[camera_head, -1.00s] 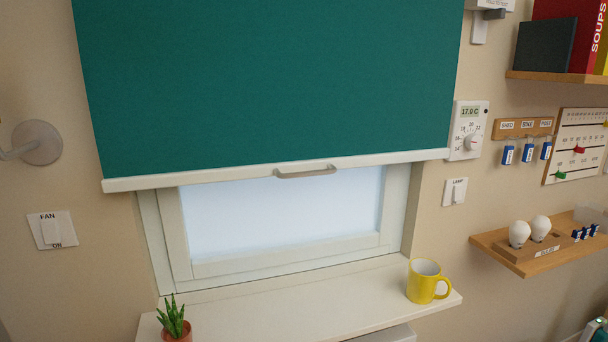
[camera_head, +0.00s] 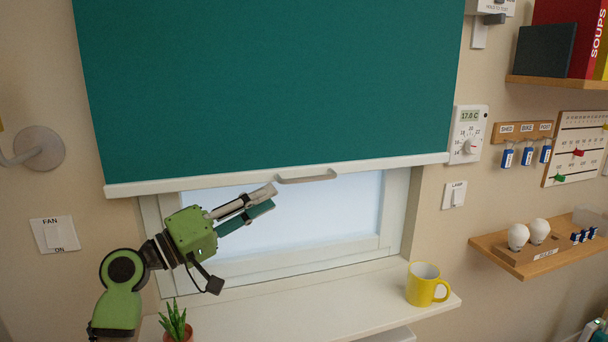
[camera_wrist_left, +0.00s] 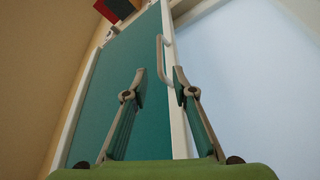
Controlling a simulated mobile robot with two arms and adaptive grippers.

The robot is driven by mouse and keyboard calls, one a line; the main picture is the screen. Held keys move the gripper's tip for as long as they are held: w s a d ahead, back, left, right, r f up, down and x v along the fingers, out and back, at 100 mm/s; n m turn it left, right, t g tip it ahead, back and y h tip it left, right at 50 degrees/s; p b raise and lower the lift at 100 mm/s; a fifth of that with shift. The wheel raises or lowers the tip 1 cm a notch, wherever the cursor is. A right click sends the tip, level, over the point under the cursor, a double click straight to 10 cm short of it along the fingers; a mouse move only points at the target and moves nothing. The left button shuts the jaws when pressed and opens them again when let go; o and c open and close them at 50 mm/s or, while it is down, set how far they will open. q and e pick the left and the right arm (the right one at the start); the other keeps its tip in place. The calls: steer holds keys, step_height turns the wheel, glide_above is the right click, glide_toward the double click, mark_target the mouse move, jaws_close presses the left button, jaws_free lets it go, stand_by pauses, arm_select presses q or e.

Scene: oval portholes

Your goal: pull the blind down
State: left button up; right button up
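The teal blind (camera_head: 270,80) hangs over the upper part of the window, with a pale bottom bar (camera_head: 400,163) along its lower edge. A grey handle (camera_head: 307,177) sits at the middle of that bar. My left gripper (camera_head: 268,197) is in front of the window, just left of and slightly below the handle, and not touching it as far as I can see. In the left wrist view the fingers (camera_wrist_left: 158,75) are apart and empty, with the handle (camera_wrist_left: 161,58) ahead between their tips. My right gripper is not in view.
The sill (camera_head: 310,305) below carries a potted plant (camera_head: 176,325) at the left and a yellow mug (camera_head: 424,285) at the right. A thermostat (camera_head: 468,134) is close to the blind's right edge. Lower window glass (camera_head: 320,220) shows beneath the bar.

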mark_target(305, 180)
arm_select(q)
steer(key=p+x, duration=0.3)
steer(key=x, duration=0.6)
steer(key=shift+w+d+r+p, duration=0.15)
steer(key=shift+d+r+p, duration=0.05)
steer(key=shift+d+p, duration=0.2)
steer(key=shift+w+d, duration=0.3)
jaws_close()
